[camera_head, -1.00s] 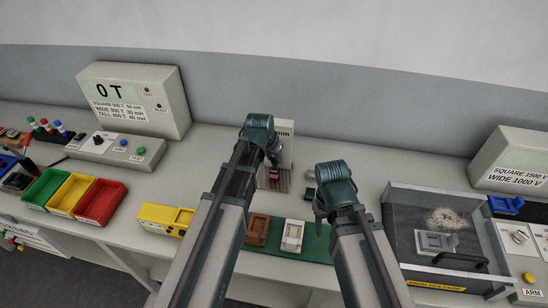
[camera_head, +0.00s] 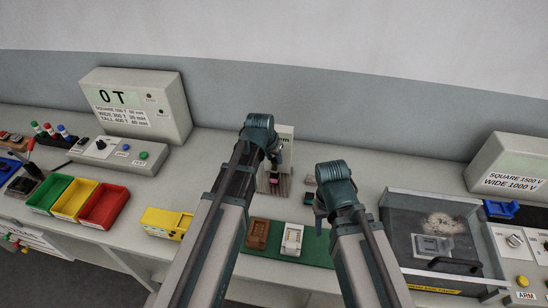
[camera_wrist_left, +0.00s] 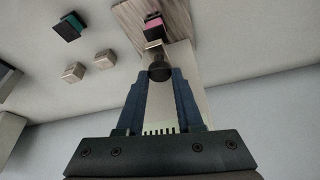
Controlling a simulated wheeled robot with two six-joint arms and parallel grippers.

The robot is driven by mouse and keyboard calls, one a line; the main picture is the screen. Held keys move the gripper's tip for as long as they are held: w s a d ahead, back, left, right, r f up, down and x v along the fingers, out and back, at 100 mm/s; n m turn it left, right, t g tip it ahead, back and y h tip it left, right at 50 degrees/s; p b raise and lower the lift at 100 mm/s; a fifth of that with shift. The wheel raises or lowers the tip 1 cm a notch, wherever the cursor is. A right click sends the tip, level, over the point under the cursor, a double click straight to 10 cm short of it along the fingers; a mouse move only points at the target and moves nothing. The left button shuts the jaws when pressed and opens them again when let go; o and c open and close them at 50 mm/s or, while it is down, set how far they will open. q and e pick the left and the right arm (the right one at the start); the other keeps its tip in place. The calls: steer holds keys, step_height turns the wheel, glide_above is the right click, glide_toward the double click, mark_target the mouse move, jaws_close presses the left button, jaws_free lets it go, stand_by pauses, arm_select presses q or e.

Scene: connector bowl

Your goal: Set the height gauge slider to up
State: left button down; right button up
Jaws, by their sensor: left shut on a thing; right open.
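The height gauge is a pale upright plate (camera_head: 287,135) marked "mm" on a wood-coloured base (camera_head: 266,184), behind my left gripper in the head view. The plate also shows in the left wrist view (camera_wrist_left: 190,85). My left gripper (camera_wrist_left: 160,76) is shut on the gauge's dark round slider knob (camera_wrist_left: 160,71). A pink and black block (camera_wrist_left: 153,26) sits on the base beyond the knob; it shows in the head view too (camera_head: 273,180). The slider's height on the scale is hidden by my gripper. My right gripper (camera_head: 318,212) is open and empty above the table.
Small grey blocks (camera_head: 310,181) lie right of the gauge. A clear-lidded box (camera_head: 400,202) stands further right. Red, yellow and green bins (camera_head: 104,207) stand left.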

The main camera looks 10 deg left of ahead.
arm_select(q)
steer(key=shift+w+r, duration=0.1)
steer(key=c, duration=0.5)
jaws_free()
steer(key=shift+c, duration=0.2)
steer(key=shift+r, duration=0.1)
steer(key=p+v, duration=1.2)
steer(key=v, duration=0.1)
steer(key=shift+s+r, duration=0.3)
steer(key=shift+f, duration=0.15)
steer(key=s+d+f+g+y+b, duration=0.1)
steer(key=s+d+f+b, duration=0.2)
steer(key=s+f, duration=0.1)
steer(key=s+d+f+g+b, duration=0.2)
steer(key=s+d+f+b, duration=0.1)
steer(key=s, duration=0.4)
steer(key=s+d+f+g+y+b, duration=0.1)
steer(key=s+d+f+b, duration=0.2)
steer(key=s+f+b, duration=0.1)
steer(key=shift+s+f+m+g+y+b, duration=0.35)
steer(key=shift+s+f, duration=0.4)
steer(key=shift+s, duration=0.3)
